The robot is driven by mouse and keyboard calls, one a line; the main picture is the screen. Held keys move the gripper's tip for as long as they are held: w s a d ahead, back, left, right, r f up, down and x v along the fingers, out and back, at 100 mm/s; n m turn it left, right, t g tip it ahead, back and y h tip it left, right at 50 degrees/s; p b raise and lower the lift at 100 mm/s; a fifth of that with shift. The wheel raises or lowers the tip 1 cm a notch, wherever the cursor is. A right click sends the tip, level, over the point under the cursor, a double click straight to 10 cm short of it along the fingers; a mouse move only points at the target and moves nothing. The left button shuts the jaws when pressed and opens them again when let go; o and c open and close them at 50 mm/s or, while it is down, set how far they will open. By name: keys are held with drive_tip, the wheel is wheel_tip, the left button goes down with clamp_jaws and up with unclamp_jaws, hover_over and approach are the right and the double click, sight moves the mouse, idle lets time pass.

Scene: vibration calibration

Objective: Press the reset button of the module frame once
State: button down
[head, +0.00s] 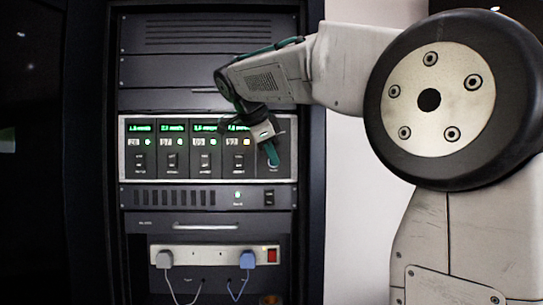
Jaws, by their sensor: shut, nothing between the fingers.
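The module frame (293,133) is a light-edged unit in the rack, with several dark modules side by side. Each module has a green display, a small number plate, lamps and a switch. My gripper (273,163) is shut and empty, its teal fingers pointing down in front of the plain right-hand panel of the frame. The fingertips are near the lower part of that panel. I cannot tell whether they touch it. The reset button does not show clearly; the fingers cover part of that panel.
Below is a dark unit with a rocker switch (269,197) and a green lamp. Lower down, a white power strip (214,255) has a red switch (272,255), a grey plug (164,260) and a blue plug (248,260) with hanging cords.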

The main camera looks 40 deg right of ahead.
drive_tip(key=s+a+f+v, duration=0.1)
drive_tip(key=v, duration=1)
drive_tip(key=shift+s+a, duration=0.2)
drive_tip(key=shift+s, duration=0.25)
drive_tip(key=shift+r, duration=0.15)
drive_tip(key=s+a+f+n+y, duration=0.2)
drive_tip(key=f+n, duration=0.6)
drive_tip(key=f, duration=0.1)
drive_tip(key=s+a+f+n+y, duration=0.1)
drive_tip(key=s+a+f+n, duration=0.15)
drive_tip(key=f+n, duration=0.55)
drive_tip(key=s+a+f+n+y, duration=0.2)
drive_tip(key=s+f+n, duration=0.2)
drive_tip(key=s+f, duration=0.6)
drive_tip(key=s+a+f+n+y, duration=0.2)
drive_tip(key=s+a+f+n, duration=0.1)
drive_tip(key=s+f, duration=0.7)
drive_tip(key=shift+s+f+n+g, duration=0.25)
drive_tip(key=shift+f+n+g, duration=0.15)
drive_tip(key=shift+f, duration=0.45)
